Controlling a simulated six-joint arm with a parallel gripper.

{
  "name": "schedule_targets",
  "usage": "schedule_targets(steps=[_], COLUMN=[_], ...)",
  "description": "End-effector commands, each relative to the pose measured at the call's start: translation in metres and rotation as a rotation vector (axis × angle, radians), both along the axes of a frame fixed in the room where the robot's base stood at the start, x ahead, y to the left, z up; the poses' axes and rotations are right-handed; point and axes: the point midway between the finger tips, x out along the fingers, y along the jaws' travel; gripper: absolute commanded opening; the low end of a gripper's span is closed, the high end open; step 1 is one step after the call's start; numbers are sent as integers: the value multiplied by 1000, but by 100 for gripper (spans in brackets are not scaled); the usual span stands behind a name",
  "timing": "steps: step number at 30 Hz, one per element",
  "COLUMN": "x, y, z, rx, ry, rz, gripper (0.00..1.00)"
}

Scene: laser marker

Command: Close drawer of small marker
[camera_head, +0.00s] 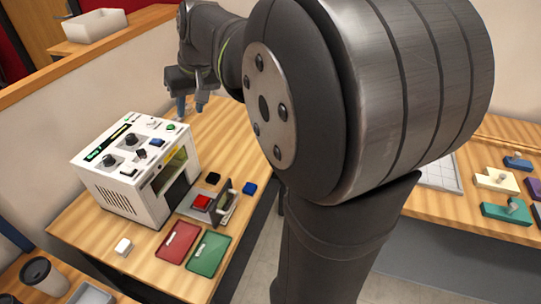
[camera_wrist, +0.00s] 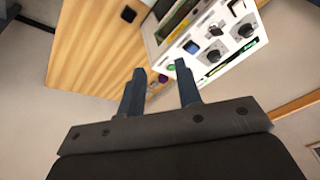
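The small marker is a white box (camera_head: 122,190) with knobs and buttons on top, standing on the wooden table; part of it shows in the wrist view (camera_wrist: 222,62). Its drawer (camera_head: 203,213) is pulled out at the front, with a red block (camera_head: 202,202) on it and a pale handle (camera_head: 231,188) at its outer end. My gripper (camera_head: 190,108) is above the table behind the marker, apart from box and drawer. In the wrist view my gripper (camera_wrist: 160,67) has its two fingers spread with nothing held between them. The drawer is not visible there.
A black square (camera_head: 213,178) and a blue block (camera_head: 250,188) lie near the drawer. A red tray (camera_head: 178,241) and a green tray (camera_head: 209,254) lie in front of it, with a white block (camera_head: 123,246) to the left. A cup (camera_head: 42,276) stands at lower left.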

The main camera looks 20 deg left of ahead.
Motion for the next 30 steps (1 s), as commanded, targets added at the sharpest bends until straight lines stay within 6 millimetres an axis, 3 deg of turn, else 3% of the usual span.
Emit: schedule_targets(steps=[1,4,5,9,15,22,30], x=[4,14,16,22,14,-4,-19], y=[-7,-29,-38,-84,-143,-199,-245], z=[-13,-49,-62,-122,-187,-234,-258], rx=[-10,-26,-30,-34,8,123,335], ry=[37,166,217,480,861,1301,1773], rz=[-32,-138,-182,-412,-757,-1154,-1543], gripper=[21,2,0,0,0,0,0])
